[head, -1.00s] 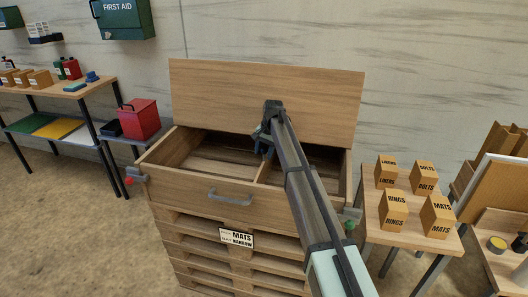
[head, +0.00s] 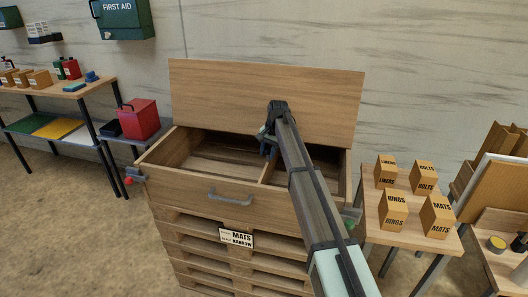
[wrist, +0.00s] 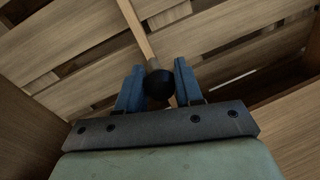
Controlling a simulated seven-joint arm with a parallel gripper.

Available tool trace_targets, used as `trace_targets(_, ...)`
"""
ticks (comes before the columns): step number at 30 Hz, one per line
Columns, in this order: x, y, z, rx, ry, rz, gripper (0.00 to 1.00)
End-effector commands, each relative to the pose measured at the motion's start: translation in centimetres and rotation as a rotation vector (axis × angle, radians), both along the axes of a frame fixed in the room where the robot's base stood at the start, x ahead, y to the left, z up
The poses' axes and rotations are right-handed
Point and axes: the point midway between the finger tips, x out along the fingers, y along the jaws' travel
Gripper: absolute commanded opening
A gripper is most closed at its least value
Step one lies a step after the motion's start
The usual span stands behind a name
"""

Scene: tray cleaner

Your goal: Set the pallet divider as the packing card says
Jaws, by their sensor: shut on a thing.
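An open wooden pallet box (head: 190,182) stands in the middle of the head view. A wooden divider (head: 268,171) splits its inside into a wider left compartment and a narrower right one, partly hidden by my arm. In the wrist view the divider (wrist: 136,22) carries a round black knob (wrist: 158,85). My gripper (head: 268,150) reaches into the box from above; in the wrist view its blue fingers (wrist: 158,90) are on both sides of the knob, shut on it. The packing card (head: 237,239) on the box front reads "MATS" and "NARROW"; its smaller words are unreadable.
The raised lid (head: 230,95) stands behind the box. On the right, a small table (head: 408,235) holds cartons marked liners, bolts, rings and mats (head: 437,215). On the left are a red canister (head: 139,118) and a shelf table (head: 75,92).

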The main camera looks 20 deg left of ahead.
Motion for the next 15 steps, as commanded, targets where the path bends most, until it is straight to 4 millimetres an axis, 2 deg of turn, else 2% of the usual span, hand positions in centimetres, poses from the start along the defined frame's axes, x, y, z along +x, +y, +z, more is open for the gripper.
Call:
trace_targets(1,-0.1,-1.4,0.0,-0.001,0.000,-0.004,0.00)
trace_targets(9,-0.2,-8.0,0.0,-0.002,0.001,-0.005,0.00)
trace_targets(15,-0.1,-11.9,0.0,-0.002,0.001,-0.003,0.00)
